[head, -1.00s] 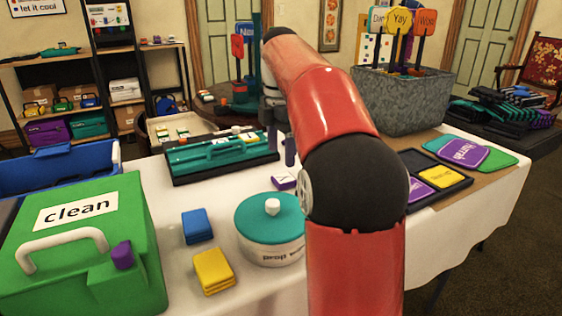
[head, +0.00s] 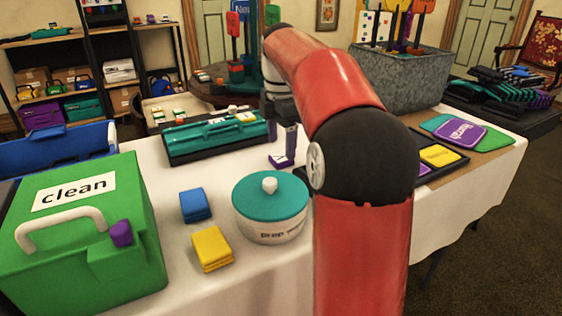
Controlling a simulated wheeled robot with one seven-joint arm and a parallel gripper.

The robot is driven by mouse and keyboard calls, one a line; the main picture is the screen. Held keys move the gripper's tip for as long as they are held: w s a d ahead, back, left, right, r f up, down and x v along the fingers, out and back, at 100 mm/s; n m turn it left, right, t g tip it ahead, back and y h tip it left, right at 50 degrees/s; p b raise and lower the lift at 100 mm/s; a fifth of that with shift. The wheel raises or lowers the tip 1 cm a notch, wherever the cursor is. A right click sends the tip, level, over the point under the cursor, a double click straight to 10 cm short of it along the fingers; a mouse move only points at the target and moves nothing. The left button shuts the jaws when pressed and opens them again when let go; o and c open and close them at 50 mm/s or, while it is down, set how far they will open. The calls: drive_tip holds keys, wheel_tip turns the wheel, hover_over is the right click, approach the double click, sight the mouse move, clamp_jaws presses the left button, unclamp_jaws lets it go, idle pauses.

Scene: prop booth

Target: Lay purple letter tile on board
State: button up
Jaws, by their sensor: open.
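The purple letter tile (head: 280,162) lies on the white tablecloth behind the teal-lidded pot, with a white mark on its face. My gripper (head: 286,142) is open and points down at the tile. One dark finger overlaps the tile's right side in the picture; the other finger is not clear, and I cannot tell whether they touch the tile. A teal board-like rack (head: 190,143) with white and yellow pieces on it lies behind and left of the tile. I cannot tell for sure that it is the task's board.
The teal-lidded pot (head: 270,205), blue block stack (head: 195,205) and yellow block stack (head: 211,248) stand in front. A green "clean" box (head: 80,235) fills the left. A grey bin (head: 400,85) and dark tray (head: 455,165) are right, the tray partly hidden by my arm.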

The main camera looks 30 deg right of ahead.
sight(281, 157)
wheel_tip(281, 157, down, 3)
drive_tip(key=shift+f, duration=0.15)
drive_tip(key=c, duration=1.1)
